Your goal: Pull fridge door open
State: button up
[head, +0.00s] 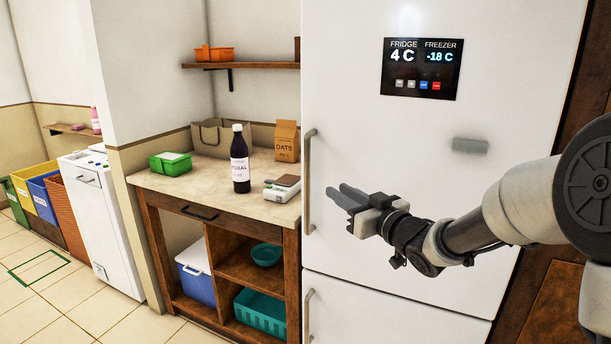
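The white fridge (440,40) stands at the right with its upper door closed. A display on the door reads fridge 4 C and freezer -18 C. The upper door's grey vertical handle (309,182) is on the door's left edge. My gripper (342,192) is in front of the door, to the right of the handle in the picture. Its two fingers point left toward the handle and look apart, with nothing between them. The gripper does not appear to touch the handle. The lower door, with its own handle (309,315), is also closed.
Left of the fridge is a wooden counter (160,180) with a dark bottle (240,160), an oats bag (287,141), a scale (282,188) and a green box (170,163). A shelf (260,65) hangs above. Tiled floor (75,310) is open at the lower left.

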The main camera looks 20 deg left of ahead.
aim_at(309, 173)
jog(key=b+x, duration=0.1)
jog(key=x, duration=1.4)
jog(key=shift+w+a, duration=0.25)
grip_shut()
